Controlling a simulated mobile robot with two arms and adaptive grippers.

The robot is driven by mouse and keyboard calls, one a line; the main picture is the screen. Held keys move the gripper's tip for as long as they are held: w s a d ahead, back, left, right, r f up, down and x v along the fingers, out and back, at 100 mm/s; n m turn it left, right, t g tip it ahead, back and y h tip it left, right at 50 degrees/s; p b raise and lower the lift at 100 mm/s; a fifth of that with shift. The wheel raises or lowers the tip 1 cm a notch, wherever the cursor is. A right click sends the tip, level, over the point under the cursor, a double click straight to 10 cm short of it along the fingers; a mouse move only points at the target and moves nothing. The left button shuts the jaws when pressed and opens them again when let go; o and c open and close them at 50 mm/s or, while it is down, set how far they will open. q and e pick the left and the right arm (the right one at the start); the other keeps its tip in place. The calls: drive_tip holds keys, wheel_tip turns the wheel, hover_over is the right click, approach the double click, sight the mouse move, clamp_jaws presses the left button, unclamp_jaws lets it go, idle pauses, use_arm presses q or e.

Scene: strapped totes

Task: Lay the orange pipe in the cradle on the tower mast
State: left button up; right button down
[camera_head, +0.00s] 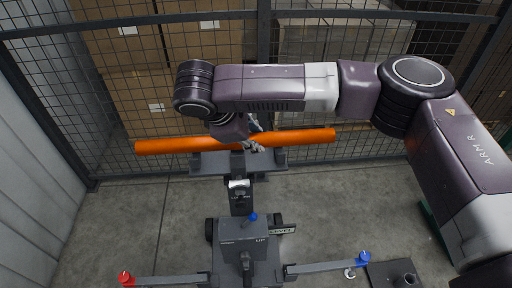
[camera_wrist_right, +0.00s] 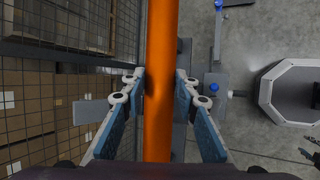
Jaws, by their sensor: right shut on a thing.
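The orange pipe (camera_head: 180,145) lies roughly level across the top of the tower mast (camera_head: 241,200). It also runs lengthwise through the wrist view (camera_wrist_right: 160,40). My right gripper (camera_head: 253,144) comes down from above and is shut on the pipe near its middle; its fingers show on both sides of the pipe in the wrist view (camera_wrist_right: 159,85). The grey cradle (camera_head: 212,166) on the mast is directly under the pipe in the head view and partly hidden by it. I cannot tell whether the pipe touches the cradle.
A wire mesh fence (camera_head: 345,150) stands close behind the mast, with cardboard boxes (camera_head: 150,105) beyond it. Low grey arms with a red knob (camera_head: 125,278) and a blue knob (camera_head: 364,257) spread out at the mast's base.

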drive_tip(key=shift+w+f+b, duration=0.45)
drive_tip(key=shift+w+f, duration=0.1)
drive_tip(key=shift+f, duration=0.6)
drive_tip(key=shift+w+f+b, duration=0.45)
drive_tip(key=shift+w+f, duration=0.05)
drive_tip(key=shift+f, duration=0.7)
drive_tip(key=shift+w+f+b, duration=0.45)
drive_tip(key=shift+w+f, duration=0.1)
drive_tip(key=shift+f, duration=0.6)
drive_tip(key=c, duration=1.5)
unclamp_jaws()
drive_tip(key=shift+o, duration=0.3)
